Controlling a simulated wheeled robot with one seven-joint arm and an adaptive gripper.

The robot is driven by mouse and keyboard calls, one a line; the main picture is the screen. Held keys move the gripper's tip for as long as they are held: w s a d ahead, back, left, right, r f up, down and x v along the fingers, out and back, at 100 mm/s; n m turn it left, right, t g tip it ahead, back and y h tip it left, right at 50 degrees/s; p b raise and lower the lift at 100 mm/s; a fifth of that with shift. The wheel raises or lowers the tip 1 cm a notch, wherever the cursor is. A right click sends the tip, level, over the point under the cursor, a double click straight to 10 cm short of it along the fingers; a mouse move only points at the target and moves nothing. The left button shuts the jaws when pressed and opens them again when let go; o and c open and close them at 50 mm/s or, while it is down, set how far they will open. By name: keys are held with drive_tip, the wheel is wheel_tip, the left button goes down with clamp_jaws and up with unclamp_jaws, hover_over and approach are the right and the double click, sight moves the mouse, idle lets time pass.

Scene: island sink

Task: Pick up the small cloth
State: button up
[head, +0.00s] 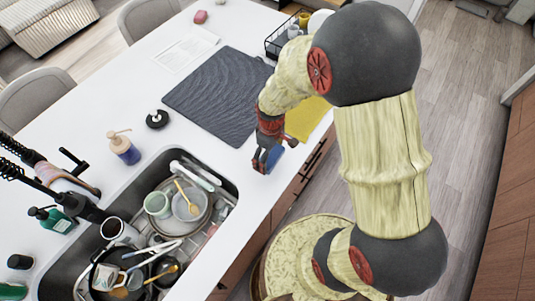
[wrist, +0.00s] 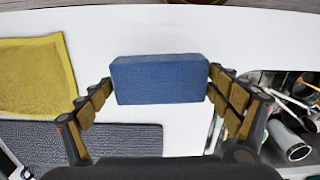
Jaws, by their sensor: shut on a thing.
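My gripper (head: 268,160) is at the counter's edge, between the sink and the dark mat. It is shut on a blue block (wrist: 160,79), which looks like a sponge or a thick folded cloth. In the wrist view the fingertips (wrist: 159,82) press on its left and right ends. The blue block shows partly behind the fingers in the head view (head: 274,157). I cannot tell whether it touches the counter. A flat yellow cloth (head: 303,119) lies by the counter edge, partly hidden by my arm; it also shows at the left of the wrist view (wrist: 36,78).
The sink (head: 225,188) is full of dishes, with a black tap (head: 70,200) behind it. A dark ridged mat (head: 220,95) lies on the white counter. A soap bottle (head: 124,148) and a round black item (head: 157,119) stand behind the sink. Counter around the block is clear.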

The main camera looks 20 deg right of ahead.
drive_tip(key=s+r, duration=0.6)
drive_tip(key=s, duration=0.5)
drive_tip(key=shift+a, duration=0.15)
drive_tip(key=shift+r, duration=0.1)
drive_tip(key=o, duration=0.6)
drive_tip(key=c, duration=0.5)
drive_tip(key=shift+w, duration=0.1)
